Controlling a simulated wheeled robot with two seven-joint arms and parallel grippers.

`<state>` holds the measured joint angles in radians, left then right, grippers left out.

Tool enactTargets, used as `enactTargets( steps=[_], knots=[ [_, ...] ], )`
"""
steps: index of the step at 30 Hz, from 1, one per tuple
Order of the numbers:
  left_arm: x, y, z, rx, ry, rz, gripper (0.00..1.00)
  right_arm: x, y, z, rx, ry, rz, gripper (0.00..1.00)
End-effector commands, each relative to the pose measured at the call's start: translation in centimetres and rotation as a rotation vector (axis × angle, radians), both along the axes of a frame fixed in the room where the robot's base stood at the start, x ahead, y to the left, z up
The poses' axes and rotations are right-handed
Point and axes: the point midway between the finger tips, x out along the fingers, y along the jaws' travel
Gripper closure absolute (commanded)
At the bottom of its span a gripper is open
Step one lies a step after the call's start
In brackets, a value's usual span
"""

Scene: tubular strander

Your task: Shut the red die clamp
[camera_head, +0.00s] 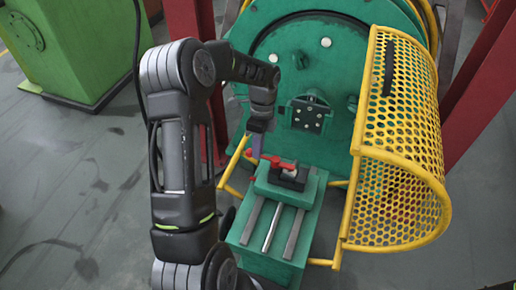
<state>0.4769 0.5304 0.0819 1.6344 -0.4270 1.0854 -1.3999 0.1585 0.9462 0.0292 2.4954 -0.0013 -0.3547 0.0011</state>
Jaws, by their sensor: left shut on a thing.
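The red die clamp (279,162) is on top of a green block in the middle of the view. Its red lever lies roughly level, pointing left from a small black block (289,180) with a pale round part. My left gripper (254,155) reaches down from above at the lever's left end and is shut on the lever. The fingertips are small and partly blend with the lever. The clamp's inner parts are too small to make out. My right gripper is not in view.
The green bed (248,259) with rails runs toward me below the clamp. A yellow perforated guard (402,130) stands open at the right. A green round plate (335,65) is behind, with red posts (474,95) beside it. Yellow bars flank the bed.

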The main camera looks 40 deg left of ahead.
Motion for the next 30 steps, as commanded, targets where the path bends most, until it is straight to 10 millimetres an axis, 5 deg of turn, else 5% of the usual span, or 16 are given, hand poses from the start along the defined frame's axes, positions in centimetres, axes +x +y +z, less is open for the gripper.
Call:
enactTargets(
  steps=[7,8,15,25,30],
  knots=[
    [-0.3,0.4,-0.1,0.007,0.007,-0.001,1.00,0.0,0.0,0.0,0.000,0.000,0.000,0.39],
    [-0.3,0.4,-0.1,0.008,0.006,-0.001,0.87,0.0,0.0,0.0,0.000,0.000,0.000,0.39],
    [-0.2,0.4,-0.1,0.007,0.003,0.001,0.67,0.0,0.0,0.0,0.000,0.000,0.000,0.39],
    [0.1,0.2,0.3,0.004,-0.002,0.000,0.67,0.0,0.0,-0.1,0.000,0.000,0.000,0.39],
    [0.5,0.3,2.1,0.005,-0.005,0.000,0.67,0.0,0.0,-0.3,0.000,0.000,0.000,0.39]
  ],
)
